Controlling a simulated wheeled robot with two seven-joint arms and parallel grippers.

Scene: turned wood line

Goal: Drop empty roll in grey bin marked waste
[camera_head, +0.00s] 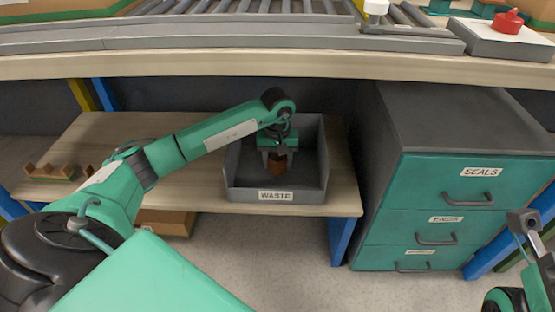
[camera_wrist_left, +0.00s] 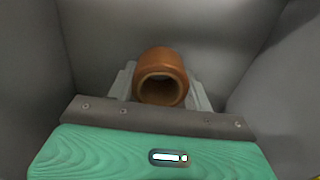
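The grey bin labelled WASTE (camera_head: 276,196) stands on the low wooden shelf under the counter. My left gripper (camera_head: 278,156) reaches down into it from above. An orange-brown hollow roll (camera_head: 278,165) sits between its fingers, inside the bin's walls. In the left wrist view the roll (camera_wrist_left: 162,77) shows its open end toward the camera, with a grey finger (camera_wrist_left: 122,82) on each side against it. The bin's grey walls (camera_wrist_left: 245,30) surround it there. My right gripper (camera_head: 523,222) is at the right edge, partly cut off; its fingers are unclear.
A teal drawer cabinet (camera_head: 480,178) stands right of the bin. The counter edge (camera_head: 230,66) runs above the shelf. A wooden holder (camera_head: 50,172) lies on the shelf's left, and a cardboard box (camera_head: 165,222) is below. The shelf (camera_head: 200,125) left of the bin is mostly clear.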

